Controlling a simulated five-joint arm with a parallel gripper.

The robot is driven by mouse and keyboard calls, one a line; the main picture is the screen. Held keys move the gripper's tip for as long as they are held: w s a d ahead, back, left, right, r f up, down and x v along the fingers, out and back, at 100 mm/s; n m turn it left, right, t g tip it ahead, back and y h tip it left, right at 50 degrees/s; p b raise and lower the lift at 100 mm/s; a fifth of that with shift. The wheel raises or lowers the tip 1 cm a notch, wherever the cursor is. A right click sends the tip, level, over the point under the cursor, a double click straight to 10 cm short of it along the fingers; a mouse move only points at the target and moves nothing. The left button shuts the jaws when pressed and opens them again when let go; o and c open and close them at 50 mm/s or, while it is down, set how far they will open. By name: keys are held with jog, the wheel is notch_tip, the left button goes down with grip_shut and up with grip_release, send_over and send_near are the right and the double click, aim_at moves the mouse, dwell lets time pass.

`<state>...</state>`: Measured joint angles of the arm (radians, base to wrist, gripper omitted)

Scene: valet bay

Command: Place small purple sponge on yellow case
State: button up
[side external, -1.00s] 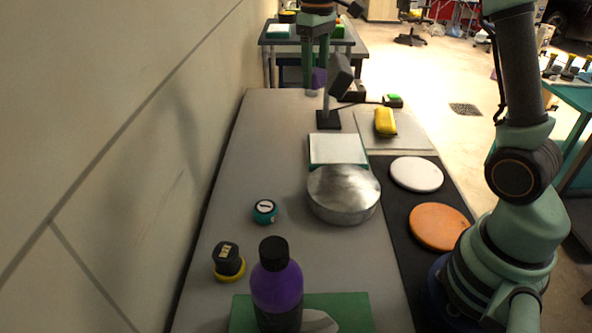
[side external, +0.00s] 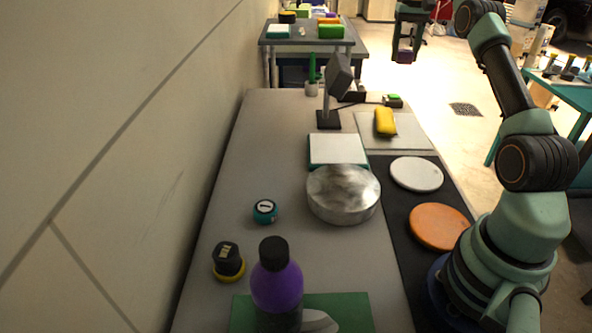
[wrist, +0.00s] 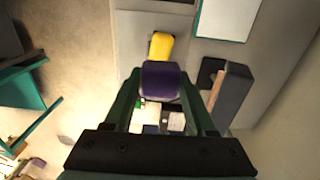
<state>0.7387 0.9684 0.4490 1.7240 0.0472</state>
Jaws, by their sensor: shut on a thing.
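The small purple sponge (side external: 405,56) is held high in my gripper (side external: 404,50), beyond the far end of the table in the side view. In the wrist view the sponge (wrist: 160,82) sits between both fingers of my gripper (wrist: 162,92), which are shut on it. The yellow case (side external: 385,122) lies on a pale grey mat at the far right of the table. In the wrist view the case (wrist: 161,46) shows just above the sponge, which covers its lower end. The sponge and case are apart in the side view.
A dark lamp-like stand (side external: 328,118) rises left of the case. A white-topped block (side external: 338,148), a round silver tin (side external: 343,196), a white disc (side external: 417,174) and an orange disc (side external: 439,227) lie nearer. A purple bottle (side external: 277,290) stands at the front.

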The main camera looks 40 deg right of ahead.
aim_at(390, 125)
notch_tip(390, 125, down, 20)
jog(key=shift+r, duration=0.2)
dwell(0.4)
jog(key=shift+f, duration=0.15)
jog(key=o, duration=1.3)
